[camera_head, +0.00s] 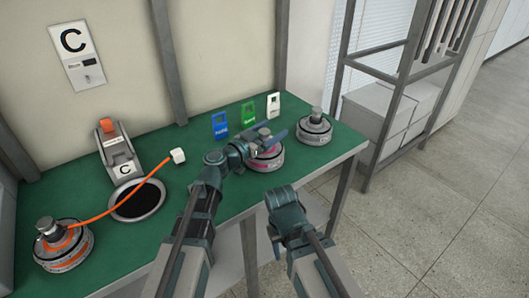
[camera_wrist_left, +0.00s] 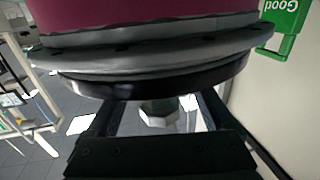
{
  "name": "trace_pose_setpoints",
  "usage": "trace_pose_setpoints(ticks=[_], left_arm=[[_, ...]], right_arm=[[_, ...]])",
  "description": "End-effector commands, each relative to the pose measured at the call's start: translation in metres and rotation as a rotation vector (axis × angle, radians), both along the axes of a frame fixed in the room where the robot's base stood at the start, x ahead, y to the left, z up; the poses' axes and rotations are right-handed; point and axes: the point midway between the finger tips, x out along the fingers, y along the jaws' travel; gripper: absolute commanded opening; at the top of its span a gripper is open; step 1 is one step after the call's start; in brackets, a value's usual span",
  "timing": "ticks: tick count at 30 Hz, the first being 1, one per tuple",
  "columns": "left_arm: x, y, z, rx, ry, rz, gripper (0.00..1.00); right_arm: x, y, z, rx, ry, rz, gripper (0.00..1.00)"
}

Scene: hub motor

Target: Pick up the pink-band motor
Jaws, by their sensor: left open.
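The pink-band motor (camera_head: 267,160) sits on the green table top, near its right end. It is a round grey disc with a pink band and a knob on top. My left gripper (camera_head: 262,140) is at the top of this motor and partly hides it. In the left wrist view, which appears upside down, the motor's pink band (camera_wrist_left: 140,18) and dark rim fill the top. The knob (camera_wrist_left: 158,112) shows between the two spread left fingers, with gaps at its sides. My right gripper (camera_head: 277,232) hangs in front of the table edge; its jaws are not clear.
A grey-band motor (camera_head: 314,128) stands right of the pink one. An orange-band motor (camera_head: 64,246) with an orange cable is at the far left. A black round recess (camera_head: 137,201) and blue, green (camera_head: 249,115) and white cards are on the table. A shelf rack stands at right.

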Motion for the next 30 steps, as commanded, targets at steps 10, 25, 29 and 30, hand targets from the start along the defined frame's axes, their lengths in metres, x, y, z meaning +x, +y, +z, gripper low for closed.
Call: trace_pose_setpoints(ticks=[10, 25, 29, 30], left_arm=[[-0.0002, -0.0001, 0.0000, 0.000, 0.000, 0.001, 0.59], [-0.0002, 0.0001, 0.0000, 0.000, 0.000, 0.001, 0.00], [-0.0002, 0.0001, 0.0008, -0.003, 0.000, 0.001, 0.00], [-0.0002, 0.0001, 0.0008, -0.003, 0.000, 0.001, 0.00]], right_arm=[[0.0000, 0.0000, 0.0000, 0.000, 0.000, 0.000, 0.50], [0.0000, 0.0000, 0.0000, 0.000, 0.000, 0.000, 0.50], [0.0000, 0.0000, 0.0004, 0.000, 0.000, 0.000, 0.50], [0.0000, 0.0000, 0.0004, 0.000, 0.000, 0.000, 0.50]])
